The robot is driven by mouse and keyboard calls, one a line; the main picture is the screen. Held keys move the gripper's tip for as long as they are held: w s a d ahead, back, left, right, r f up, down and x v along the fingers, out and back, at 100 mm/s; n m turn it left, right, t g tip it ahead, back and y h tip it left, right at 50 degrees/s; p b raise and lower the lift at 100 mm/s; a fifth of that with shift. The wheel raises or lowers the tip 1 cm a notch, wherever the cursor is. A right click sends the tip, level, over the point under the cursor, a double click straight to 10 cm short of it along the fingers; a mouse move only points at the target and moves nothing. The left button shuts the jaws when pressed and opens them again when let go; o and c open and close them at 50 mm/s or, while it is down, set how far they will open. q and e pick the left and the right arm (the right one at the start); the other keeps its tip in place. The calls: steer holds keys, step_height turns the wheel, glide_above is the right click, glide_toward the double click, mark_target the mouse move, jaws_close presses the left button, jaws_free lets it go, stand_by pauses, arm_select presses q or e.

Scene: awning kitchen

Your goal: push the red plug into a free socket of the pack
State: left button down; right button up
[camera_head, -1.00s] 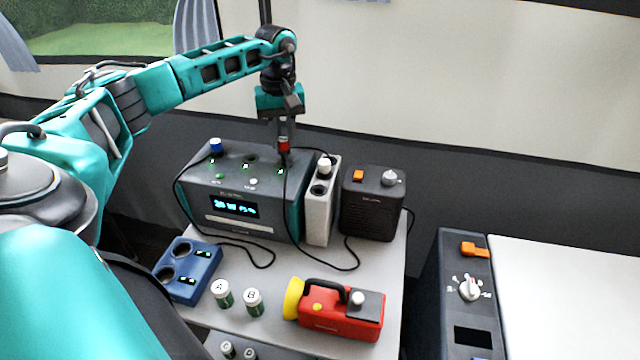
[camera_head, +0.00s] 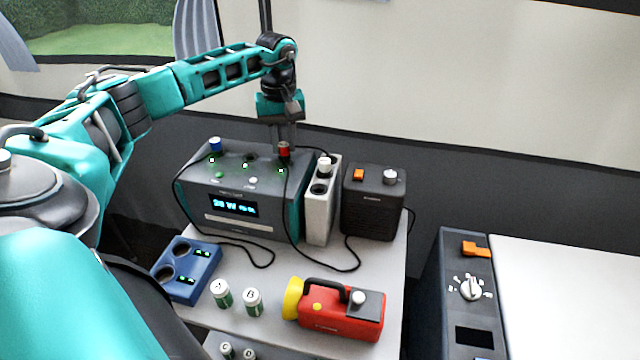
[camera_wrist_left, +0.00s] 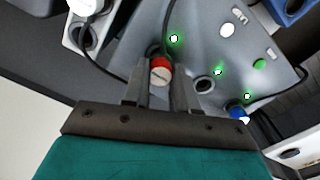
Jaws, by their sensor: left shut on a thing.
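The red plug (camera_head: 283,149) is upright at the right end of the grey pack's (camera_head: 235,180) top, over the place of the right socket. Its cable hangs down in front of the pack. My left gripper (camera_head: 284,150) is shut on it from above; the wrist view shows the red plug (camera_wrist_left: 161,69) between the two fingers. I cannot tell how deep it sits in the socket, which the plug hides. The middle socket (camera_wrist_left: 204,85) is empty. A blue plug (camera_head: 215,145) stands in the left socket. My right gripper is not in view.
A white socket strip (camera_head: 320,205) with a white plug (camera_head: 324,163) and a dark box (camera_head: 374,205) stand right of the pack. A blue charger (camera_head: 187,270), lettered cells (camera_head: 253,301) and a red lamp (camera_head: 340,312) lie in front.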

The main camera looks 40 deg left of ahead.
mark_target(284, 144)
arm_select(q)
steer(key=shift+f, duration=0.65)
stand_by(0.8)
steer(key=c, duration=0.6)
jaws_free()
steer(key=shift+o, duration=0.2)
steer(key=shift+r, duration=0.1)
steer(key=shift+r+p, duration=2.1)
steer(key=shift+r, duration=0.35)
steer(key=shift+r+p, duration=0.75)
steer(key=shift+r, duration=0.25)
